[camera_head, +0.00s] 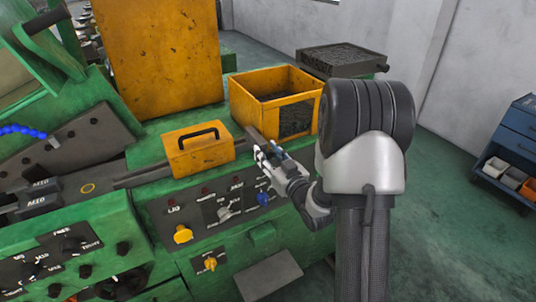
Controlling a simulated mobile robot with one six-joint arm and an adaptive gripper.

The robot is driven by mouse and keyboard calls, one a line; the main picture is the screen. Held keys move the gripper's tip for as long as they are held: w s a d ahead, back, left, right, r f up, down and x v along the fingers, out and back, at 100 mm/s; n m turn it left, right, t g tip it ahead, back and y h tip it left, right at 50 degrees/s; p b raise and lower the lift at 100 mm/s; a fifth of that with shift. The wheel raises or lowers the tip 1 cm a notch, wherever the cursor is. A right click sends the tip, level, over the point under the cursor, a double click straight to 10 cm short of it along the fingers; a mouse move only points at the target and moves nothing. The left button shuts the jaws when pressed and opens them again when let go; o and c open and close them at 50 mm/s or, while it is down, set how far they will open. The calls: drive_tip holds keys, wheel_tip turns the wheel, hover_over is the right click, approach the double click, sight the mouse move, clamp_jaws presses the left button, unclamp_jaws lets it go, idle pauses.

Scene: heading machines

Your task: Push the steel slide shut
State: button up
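A dark steel bar, which looks like the steel slide (254,137), shows its end beside my gripper, right of a yellow block with a black handle (197,157). More dark steel (145,176) shows left of that block; I cannot tell whether it is the same piece. My gripper (261,152) is at the right end of the bar, very close to it or touching. Its fingers are small and partly overlap the bar, so I cannot tell how far they are open. My forearm and wrist hide the area to the right.
A yellow open bin (268,86) stands behind my gripper, with a dark tray of small parts (342,60) beyond it. A control panel with knobs (222,212) lies below the gripper. A blue cabinet (508,150) stands far right; the floor between is clear.

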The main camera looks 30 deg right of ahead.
sight(259, 144)
clamp_jaws()
idle(0.3)
drive_tip(key=w+b, duration=0.3)
drive_tip(key=w, duration=0.2)
drive_tip(key=shift+w+a+f, duration=0.1)
drive_tip(key=shift+r, duration=0.2)
drive_tip(key=shift+c, duration=0.7)
unclamp_jaws()
drive_tip(key=shift+o, duration=1.3)
drive_tip(key=shift+w, duration=0.2)
drive_tip(key=shift+o, duration=1.2)
drive_tip(key=shift+s+f, duration=0.1)
